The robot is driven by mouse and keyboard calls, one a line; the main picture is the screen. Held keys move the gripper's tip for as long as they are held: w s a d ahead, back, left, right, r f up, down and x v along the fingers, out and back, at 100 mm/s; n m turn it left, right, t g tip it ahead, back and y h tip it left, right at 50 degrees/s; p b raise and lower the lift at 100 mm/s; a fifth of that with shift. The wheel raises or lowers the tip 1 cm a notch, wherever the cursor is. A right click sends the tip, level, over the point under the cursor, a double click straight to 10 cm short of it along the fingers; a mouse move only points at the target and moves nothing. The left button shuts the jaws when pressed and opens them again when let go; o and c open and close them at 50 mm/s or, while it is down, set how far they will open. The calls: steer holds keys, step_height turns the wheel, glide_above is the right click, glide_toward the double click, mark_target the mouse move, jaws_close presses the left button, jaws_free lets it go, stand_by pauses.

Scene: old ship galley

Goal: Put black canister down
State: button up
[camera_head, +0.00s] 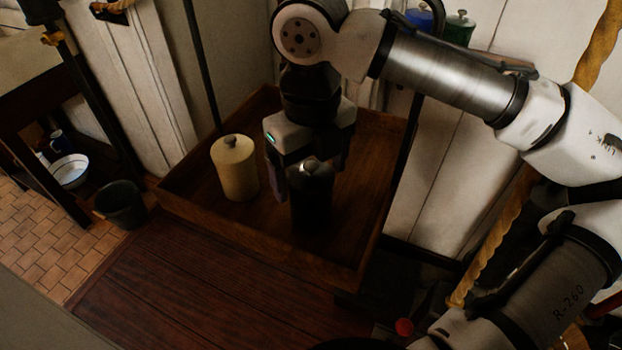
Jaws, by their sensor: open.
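The black canister (311,204) stands upright in a wooden tray with raised sides (240,234). It has a small shiny knob on its lid. My gripper (307,178) reaches down from above, with its fingers on either side of the canister's upper part. The fingers are open. The fingertips are dark and partly hidden by the canister, so I cannot tell whether either touches it.
A cream canister (235,168) stands left of the gripper in the same tray. Blue (420,18) and green (458,29) canisters are behind my arm. Dark rods rise at the tray's sides. A dark bucket (121,205) stands left. The tray's front left is clear.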

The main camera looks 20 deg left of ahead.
step_height(320, 180, up, 9)
steer(key=shift+r, duration=0.2)
stand_by(0.6)
